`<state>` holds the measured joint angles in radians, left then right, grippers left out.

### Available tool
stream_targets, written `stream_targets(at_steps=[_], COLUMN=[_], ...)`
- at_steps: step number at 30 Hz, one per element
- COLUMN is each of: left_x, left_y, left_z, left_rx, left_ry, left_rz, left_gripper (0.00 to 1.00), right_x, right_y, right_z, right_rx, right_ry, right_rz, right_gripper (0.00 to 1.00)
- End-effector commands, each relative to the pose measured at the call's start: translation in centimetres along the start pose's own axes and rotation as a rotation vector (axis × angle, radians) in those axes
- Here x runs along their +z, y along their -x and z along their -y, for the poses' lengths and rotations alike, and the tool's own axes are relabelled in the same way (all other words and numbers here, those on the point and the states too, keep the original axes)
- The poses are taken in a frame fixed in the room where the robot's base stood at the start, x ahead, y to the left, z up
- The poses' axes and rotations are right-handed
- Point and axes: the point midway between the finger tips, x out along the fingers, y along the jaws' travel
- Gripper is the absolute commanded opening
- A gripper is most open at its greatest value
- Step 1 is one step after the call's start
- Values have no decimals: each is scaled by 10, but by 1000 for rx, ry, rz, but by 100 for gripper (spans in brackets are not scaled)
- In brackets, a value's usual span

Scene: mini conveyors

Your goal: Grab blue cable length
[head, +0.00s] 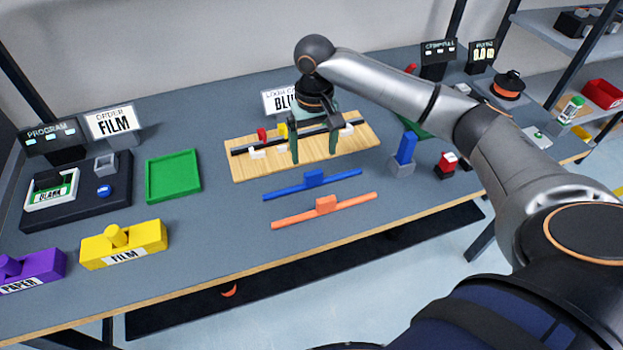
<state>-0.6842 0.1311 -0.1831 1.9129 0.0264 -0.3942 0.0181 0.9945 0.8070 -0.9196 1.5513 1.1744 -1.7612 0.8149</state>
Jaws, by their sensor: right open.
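The blue cable length (338,180) lies on the grey table in front of the wooden board, with a raised blue block near its middle. An orange length (352,208) of the same form lies just in front of it, roughly parallel. My right gripper (314,157) points down over the wooden board, behind the blue length. Its two dark fingers are apart, with nothing seen between them. It is not touching the blue length. My left gripper is out of the picture.
The wooden board (245,172) carries a dark rail and small coloured blocks. A blue upright piece in a grey holder (401,168) and a red button (447,161) stand to the right. A green tray (173,176) and yellow block (124,243) lie left. Table between tray and cables is clear.

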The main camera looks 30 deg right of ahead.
Motion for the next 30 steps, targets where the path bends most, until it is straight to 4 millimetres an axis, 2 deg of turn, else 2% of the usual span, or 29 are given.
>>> stream_targets(at_steps=[1, 3, 10, 18, 27, 30], left_x=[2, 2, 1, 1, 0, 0], left_y=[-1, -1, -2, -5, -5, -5], left_z=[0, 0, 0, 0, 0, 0], left_rx=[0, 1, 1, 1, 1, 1], left_ry=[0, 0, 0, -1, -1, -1], left_rz=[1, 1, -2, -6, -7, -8], left_gripper=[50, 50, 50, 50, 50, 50], right_x=[0, 0, 0, 0, 0, 0], right_y=[-10, -19, -37, -75, -81, -81], right_z=[-1, 0, 0, 0, 0, 0], right_rx=[2, 1, 1, 1, 1, 1], right_ry=[-1, 0, 1, 1, 2, 2], right_rz=[2, 0, 1, 0, -3, -3], right_gripper=[90, 90, 90, 90, 90, 80])
